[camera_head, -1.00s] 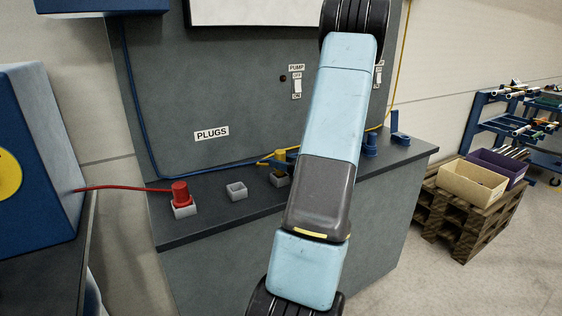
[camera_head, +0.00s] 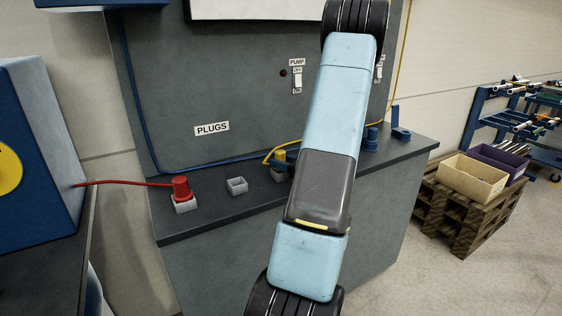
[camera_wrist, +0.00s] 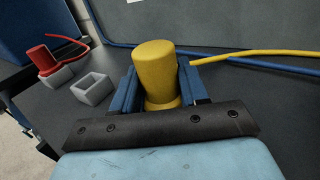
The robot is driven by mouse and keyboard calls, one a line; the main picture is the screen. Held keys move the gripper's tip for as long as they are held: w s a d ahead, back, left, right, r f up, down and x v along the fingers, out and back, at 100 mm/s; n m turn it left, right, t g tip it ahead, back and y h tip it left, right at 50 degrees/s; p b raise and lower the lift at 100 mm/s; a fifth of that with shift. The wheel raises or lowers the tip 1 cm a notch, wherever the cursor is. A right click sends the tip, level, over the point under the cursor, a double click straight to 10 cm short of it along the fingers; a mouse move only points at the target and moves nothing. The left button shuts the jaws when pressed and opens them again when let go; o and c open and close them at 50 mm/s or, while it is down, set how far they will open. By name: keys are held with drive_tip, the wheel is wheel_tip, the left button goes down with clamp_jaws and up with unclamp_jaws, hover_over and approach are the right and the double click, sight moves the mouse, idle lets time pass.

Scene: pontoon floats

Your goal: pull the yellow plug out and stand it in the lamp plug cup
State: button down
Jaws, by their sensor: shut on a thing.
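The yellow plug (camera_wrist: 155,72) stands upright between the two blue fingers of my gripper (camera_wrist: 160,84), which is shut on it. In the head view my arm hides most of the gripper; part of the yellow plug (camera_head: 280,156) shows left of the arm, above a small cup (camera_head: 278,175). I cannot tell whether the plug's lower end is clear of that cup. An empty grey cup (camera_head: 236,186) stands to the left on the counter, and also shows in the wrist view (camera_wrist: 93,88). No lamp label is readable on any cup.
A red plug (camera_head: 181,188) with a red cable sits in a grey cup farther left. A yellow cable (camera_wrist: 265,55) and a blue cable run behind the yellow plug. Blue fittings (camera_head: 371,139) stand on the counter's right. The upright grey panel (camera_head: 210,80) rises behind the counter.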

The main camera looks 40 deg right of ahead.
drive_tip(key=shift+f, duration=0.3)
drive_tip(key=c, duration=0.5)
unclamp_jaws()
drive_tip(key=shift+s, duration=0.1)
drive_tip(key=v, duration=1.3)
drive_tip(key=shift+s+d, duration=0.15)
drive_tip(key=shift+s, duration=0.15)
drive_tip(key=w+a+r+n+g+y, duration=0.25)
drive_tip(key=a+n+g, duration=0.2)
drive_tip(key=a, duration=0.35)
drive_tip(key=w+a+r+n+g+y, duration=0.1)
drive_tip(key=a+r+n+g, duration=0.3)
drive_tip(key=a, duration=0.5)
drive_tip(key=w+a+r+n+g+y, duration=0.2)
drive_tip(key=a+n+g, duration=0.1)
drive_tip(key=a+n, duration=0.4)
drive_tip(key=s+a+r+n+h, duration=0.5)
drive_tip(key=a+n, duration=0.2)
drive_tip(key=n, duration=0.1)
drive_tip(key=s+a+r+n+h, duration=0.5)
drive_tip(key=a+r+n, duration=0.1)
drive_tip(key=a+n, duration=0.2)
drive_tip(key=shift+s+a+n+h, duration=0.25)
drive_tip(key=shift+s+n+h, duration=0.1)
drive_tip(key=shift+n, duration=0.2)
